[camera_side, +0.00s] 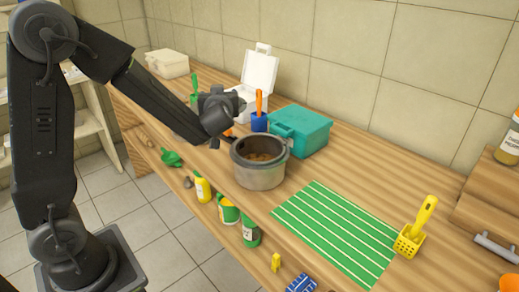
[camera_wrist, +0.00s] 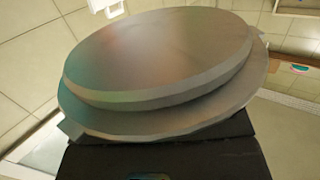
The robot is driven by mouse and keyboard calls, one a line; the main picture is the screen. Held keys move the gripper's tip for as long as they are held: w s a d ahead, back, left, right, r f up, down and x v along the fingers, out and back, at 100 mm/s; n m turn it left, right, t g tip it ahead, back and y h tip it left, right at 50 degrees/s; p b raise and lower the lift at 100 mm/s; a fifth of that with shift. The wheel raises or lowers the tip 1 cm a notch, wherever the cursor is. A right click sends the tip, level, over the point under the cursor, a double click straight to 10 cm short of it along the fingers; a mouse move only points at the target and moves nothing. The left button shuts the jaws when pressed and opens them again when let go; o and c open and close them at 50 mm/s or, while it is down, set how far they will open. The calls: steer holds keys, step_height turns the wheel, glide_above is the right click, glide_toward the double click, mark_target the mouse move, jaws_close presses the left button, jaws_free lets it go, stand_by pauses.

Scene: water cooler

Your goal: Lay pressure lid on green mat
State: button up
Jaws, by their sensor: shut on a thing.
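The pressure lid (camera_wrist: 165,65) is a grey metal disc with a stepped rim, and it fills much of the wrist view. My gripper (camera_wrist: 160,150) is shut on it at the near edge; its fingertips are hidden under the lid. In the side view my gripper (camera_side: 226,106) is above and to the left of the grey pot (camera_side: 260,176); the lid cannot be made out clearly there. The pot is open, with brownish contents visible inside. The green mat (camera_side: 335,232) with pale stripes lies flat and bare on the wooden counter, right of the pot.
A teal case (camera_side: 302,130), a blue cup (camera_side: 259,122) with an orange handle and an open white box (camera_side: 259,75) stand behind the pot. Bottles sit on the shelf below.

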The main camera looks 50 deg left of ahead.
steer(key=shift+s, duration=0.15)
steer(key=w+d+f, duration=0.6)
steer(key=d+f, duration=0.3)
steer(key=f, duration=0.1)
steer(key=shift+w+d+f, duration=0.3)
steer(key=shift+f, duration=0.05)
steer(key=shift+f, duration=0.3)
